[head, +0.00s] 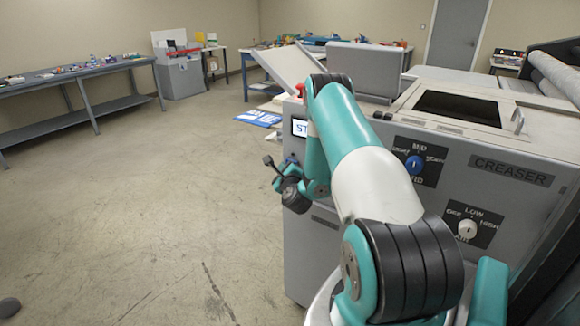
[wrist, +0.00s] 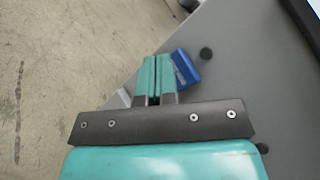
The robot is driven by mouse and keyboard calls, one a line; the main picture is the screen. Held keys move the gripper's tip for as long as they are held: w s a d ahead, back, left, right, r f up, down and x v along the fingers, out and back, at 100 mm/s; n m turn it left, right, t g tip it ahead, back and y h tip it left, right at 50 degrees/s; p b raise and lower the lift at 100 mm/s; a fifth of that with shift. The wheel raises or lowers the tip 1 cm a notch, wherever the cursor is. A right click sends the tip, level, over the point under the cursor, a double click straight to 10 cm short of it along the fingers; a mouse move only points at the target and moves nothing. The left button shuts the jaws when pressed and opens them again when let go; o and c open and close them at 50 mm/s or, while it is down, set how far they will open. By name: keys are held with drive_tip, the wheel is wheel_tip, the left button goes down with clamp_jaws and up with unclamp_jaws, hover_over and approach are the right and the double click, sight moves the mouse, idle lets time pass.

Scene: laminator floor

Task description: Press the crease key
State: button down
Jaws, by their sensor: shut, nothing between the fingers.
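The grey creaser machine (head: 330,245) stands at the right in the head view, with the label CREASER (head: 512,171) on its front. In the wrist view, a blue block, perhaps the crease key (wrist: 186,68), sits on the grey panel (wrist: 245,75); no lettering on it is readable. My gripper (wrist: 157,60) is shut and empty. Its teal fingertips lie beside the blue block, just left of it in the picture and partly overlapping its edge. I cannot tell whether they touch it. In the head view my arm hides much of this area.
A small black round part (wrist: 206,54) is right of the blue block. The machine front has a blue knob (head: 415,165) and a white knob (head: 467,230).

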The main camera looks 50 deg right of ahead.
drive_tip(key=shift+d, duration=0.45)
drive_tip(key=shift+d+p, duration=0.3)
drive_tip(key=shift+p, duration=0.25)
drive_tip(key=shift+a, duration=0.1)
drive_tip(key=shift+a+b, duration=0.65)
drive_tip(key=shift+b, duration=0.05)
drive_tip(key=a+b, duration=0.2)
drive_tip(key=a, duration=0.4)
drive_tip(key=shift+s, duration=0.25)
